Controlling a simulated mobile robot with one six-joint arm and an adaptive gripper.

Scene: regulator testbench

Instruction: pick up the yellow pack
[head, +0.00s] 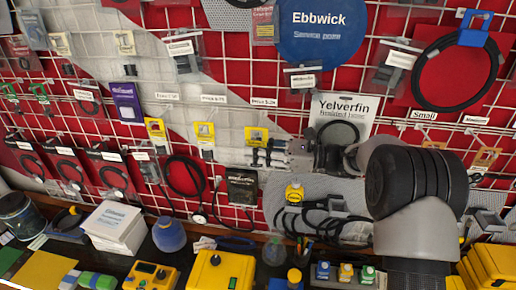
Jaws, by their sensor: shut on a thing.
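A yellow pack (256,136) with a yellow header card is at the middle of the wire grid wall. My gripper (268,157) reaches in from the right, its fingertips at the lower part of this pack. It is shut on the pack. The fingers hide part of the pack's lower half. I cannot tell whether the pack still hangs on its hook. Two similar yellow packs hang to the left, one near the middle (204,130) and one farther left (156,128).
A black boxed item (242,187) hangs just below the pack. A Yelverfin sign (341,112) is behind my wrist. Coiled black cables (184,176) hang at left. Yellow cases (222,270), a white box (115,226) and bottles crowd the bench below.

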